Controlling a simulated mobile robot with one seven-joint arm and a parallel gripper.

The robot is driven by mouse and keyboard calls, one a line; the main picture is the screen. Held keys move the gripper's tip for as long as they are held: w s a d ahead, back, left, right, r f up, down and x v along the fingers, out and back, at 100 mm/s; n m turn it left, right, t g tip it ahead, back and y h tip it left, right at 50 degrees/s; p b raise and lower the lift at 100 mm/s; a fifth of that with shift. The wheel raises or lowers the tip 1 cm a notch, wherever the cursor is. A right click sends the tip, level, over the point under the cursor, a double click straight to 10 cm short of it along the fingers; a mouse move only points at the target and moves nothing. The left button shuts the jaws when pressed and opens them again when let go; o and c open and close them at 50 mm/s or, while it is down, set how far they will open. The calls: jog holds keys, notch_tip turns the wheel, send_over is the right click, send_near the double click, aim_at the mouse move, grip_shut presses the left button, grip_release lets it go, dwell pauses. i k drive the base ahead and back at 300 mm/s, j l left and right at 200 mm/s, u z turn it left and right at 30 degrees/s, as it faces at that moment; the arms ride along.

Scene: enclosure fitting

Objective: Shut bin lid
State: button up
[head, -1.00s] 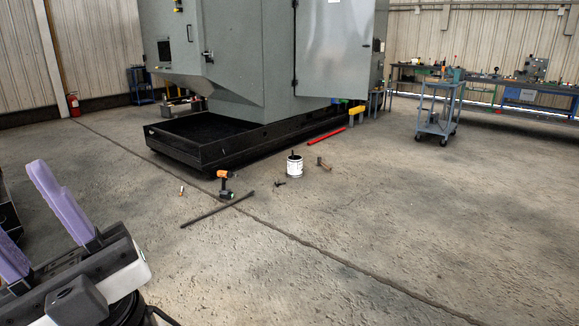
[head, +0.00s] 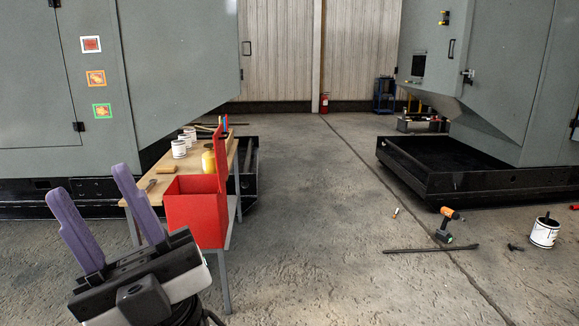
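A red bin (head: 192,207) stands at the near end of a workbench on the left of the head view. Its top looks open, and a red upright panel that looks like its lid (head: 221,153) rises from the bin's right side. My gripper (head: 88,178) is at the lower left, nearer the camera than the bin. Its two purple fingers are spread apart with nothing between them.
The wooden bench (head: 143,207) holds white cans (head: 179,149) and a yellow bottle (head: 208,161). A large grey machine (head: 150,60) stands behind it. The middle floor is clear.

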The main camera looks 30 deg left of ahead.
aim_at(218, 138)
jog(key=i+l+u, duration=0.1)
jog(key=u, duration=0.25)
jog(key=i+l+u, duration=0.15)
jog(key=u, duration=0.25)
jog(key=i+l+u, duration=0.2)
jog(key=u, duration=0.15)
jog(key=i+l+u, duration=0.4)
jog(key=l+u, duration=0.2)
jog(key=i+l, duration=0.3)
jog(key=i+l+z, duration=0.15)
jog(key=i, duration=0.4)
jog(key=i+l, duration=0.35)
jog(key=i+l+z, duration=0.15)
jog(key=i, duration=0.35)
jog(key=i+l, duration=0.25)
jog(key=i, duration=0.2)
jog(key=z, duration=0.05)
